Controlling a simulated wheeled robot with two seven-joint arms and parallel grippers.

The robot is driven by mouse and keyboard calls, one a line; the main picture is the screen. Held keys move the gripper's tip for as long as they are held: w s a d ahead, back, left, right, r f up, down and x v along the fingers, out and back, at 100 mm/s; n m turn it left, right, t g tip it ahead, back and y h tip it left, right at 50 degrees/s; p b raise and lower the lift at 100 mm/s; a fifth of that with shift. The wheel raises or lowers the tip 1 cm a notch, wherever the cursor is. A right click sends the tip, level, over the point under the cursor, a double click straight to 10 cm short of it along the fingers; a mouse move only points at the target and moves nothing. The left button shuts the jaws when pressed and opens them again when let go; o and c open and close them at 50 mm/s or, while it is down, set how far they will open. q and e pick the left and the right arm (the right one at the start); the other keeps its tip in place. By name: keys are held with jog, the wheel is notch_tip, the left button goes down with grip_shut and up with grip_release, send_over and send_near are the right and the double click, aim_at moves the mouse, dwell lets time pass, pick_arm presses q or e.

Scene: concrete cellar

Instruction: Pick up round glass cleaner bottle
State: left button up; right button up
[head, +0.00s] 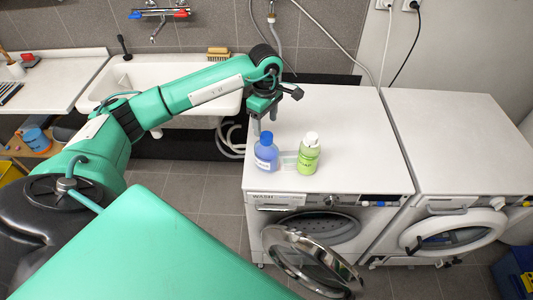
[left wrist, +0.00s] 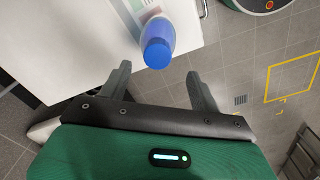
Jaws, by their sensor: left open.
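The round glass cleaner bottle, blue with a blue cap (head: 265,153), stands upright near the front edge of the left washing machine's top (head: 335,125). In the left wrist view the bottle (left wrist: 157,40) shows cap-first, in line with the gap between my fingers. My left gripper (head: 265,112) is open and empty, behind the bottle in the head view. In the left wrist view its two fingers (left wrist: 158,72) are spread, with the bottle beyond their tips. My right gripper is not in view.
A green soap bottle (head: 308,154) with a white cap stands close to the right of the blue one. The washer's round door (head: 310,265) hangs open below. A second washing machine (head: 465,140) stands to the right. A sink (head: 165,85) is at the back left.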

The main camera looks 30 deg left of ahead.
aim_at(267, 135)
pick_arm(q)
notch_tip(267, 135, down, 3)
jog(key=shift+f+p, duration=0.15)
jog(key=shift+p, duration=0.2)
jog(key=shift+f+p, duration=0.35)
jog(key=shift+p, duration=0.05)
jog(key=f+p, duration=0.2)
jog(key=f, duration=0.2)
jog(key=shift+w+p, duration=0.2)
jog(key=shift+p, duration=0.1)
jog(key=shift+f, duration=0.35)
jog(key=shift+c, duration=0.4)
jog(key=c, duration=1.1)
grip_shut()
